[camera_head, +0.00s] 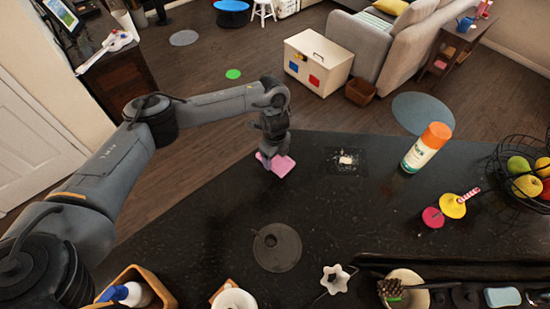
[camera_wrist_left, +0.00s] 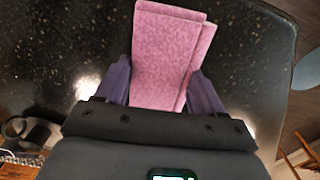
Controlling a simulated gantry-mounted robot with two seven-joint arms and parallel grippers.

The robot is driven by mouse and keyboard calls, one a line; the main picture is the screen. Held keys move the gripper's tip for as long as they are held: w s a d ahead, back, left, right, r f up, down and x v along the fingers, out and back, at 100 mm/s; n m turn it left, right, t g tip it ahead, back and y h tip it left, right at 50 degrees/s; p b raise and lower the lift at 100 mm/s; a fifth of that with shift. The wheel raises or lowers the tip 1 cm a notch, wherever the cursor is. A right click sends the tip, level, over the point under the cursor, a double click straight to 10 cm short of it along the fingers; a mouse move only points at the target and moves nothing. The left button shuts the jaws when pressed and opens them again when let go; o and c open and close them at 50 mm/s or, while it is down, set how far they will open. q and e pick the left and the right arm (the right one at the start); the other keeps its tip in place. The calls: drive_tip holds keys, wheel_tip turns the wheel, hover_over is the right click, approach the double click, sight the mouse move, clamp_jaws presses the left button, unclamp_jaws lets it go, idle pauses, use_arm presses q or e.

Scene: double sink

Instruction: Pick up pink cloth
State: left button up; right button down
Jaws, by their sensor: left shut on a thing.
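The pink cloth (camera_head: 283,166) is at the far left edge of the dark counter, below my left gripper (camera_head: 268,158). In the left wrist view the folded pink cloth (camera_wrist_left: 168,58) lies between the two fingers of the left gripper (camera_wrist_left: 164,85), which press on its sides. The left gripper is shut on the cloth. From these views I cannot tell whether the cloth is touching the counter or slightly above it. My right gripper does not show in either view.
A fruit basket (camera_head: 524,178) is farther right. A dark round disc (camera_head: 277,247) lies nearer the front. The counter (camera_head: 340,205) between them is mostly clear. The floor lies beyond its far edge.

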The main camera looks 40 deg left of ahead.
use_arm(q)
drive_tip(key=shift+r, duration=0.45)
wheel_tip(320, 180, up, 3)
drive_tip(key=shift+w+r+p, duration=0.1)
drive_tip(key=shift+p, duration=0.3)
drive_tip(key=w+d+r, duration=0.6)
drive_tip(key=w+d, duration=0.1)
drive_tip(key=d, duration=0.2)
drive_tip(key=shift+w+b, duration=0.15)
drive_tip(key=shift+b, duration=0.2)
drive_tip(key=shift+r, duration=0.1)
drive_tip(key=o, duration=0.4)
drive_tip(key=c, duration=0.3)
